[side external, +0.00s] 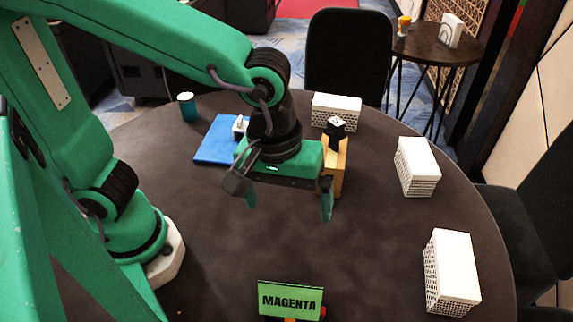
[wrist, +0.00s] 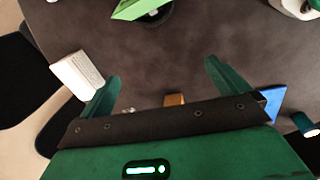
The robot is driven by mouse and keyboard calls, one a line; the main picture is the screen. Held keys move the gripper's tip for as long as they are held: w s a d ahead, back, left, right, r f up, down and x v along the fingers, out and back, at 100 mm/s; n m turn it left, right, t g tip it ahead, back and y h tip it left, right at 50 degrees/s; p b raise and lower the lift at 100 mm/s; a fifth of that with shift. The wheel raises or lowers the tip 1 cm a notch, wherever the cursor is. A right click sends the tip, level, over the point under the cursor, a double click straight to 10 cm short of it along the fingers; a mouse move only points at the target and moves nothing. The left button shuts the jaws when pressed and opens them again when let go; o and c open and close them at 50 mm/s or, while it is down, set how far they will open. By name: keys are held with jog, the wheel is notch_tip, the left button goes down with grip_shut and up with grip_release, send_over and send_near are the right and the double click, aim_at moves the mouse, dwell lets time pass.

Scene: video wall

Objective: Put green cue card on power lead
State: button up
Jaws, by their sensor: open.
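The green cue card (side external: 290,299), printed MAGENTA, stands tilted at the table's front edge. In the wrist view it is a green shape (wrist: 135,9) at the top, above a dark round base. My gripper (side external: 289,207) is open and empty above the middle of the table, behind the card and apart from it. Its two fingers also show spread in the wrist view (wrist: 162,72). I cannot pick out the power lead with certainty. A small white item (side external: 239,127) on the blue mat (side external: 214,146) is partly hidden by my arm.
A wooden block (side external: 334,172) with a dark piece on top stands behind my gripper. White perforated boxes (side external: 417,167) line the right and back of the round table (side external: 390,250). A teal cup (side external: 187,107) stands back left. The table between gripper and card is clear.

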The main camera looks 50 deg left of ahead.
jog(key=a+r+m+t, duration=0.2)
jog(key=a+m, duration=0.1)
jog(key=a, duration=0.7)
jog(key=a+r+m+t+y, duration=0.1)
jog(key=a+r+m+t, duration=0.1)
jog(key=a, duration=0.9)
jog(key=shift+w+r+m+t, duration=0.15)
jog(key=shift+r+m+t, duration=0.2)
jog(key=shift+m, duration=0.55)
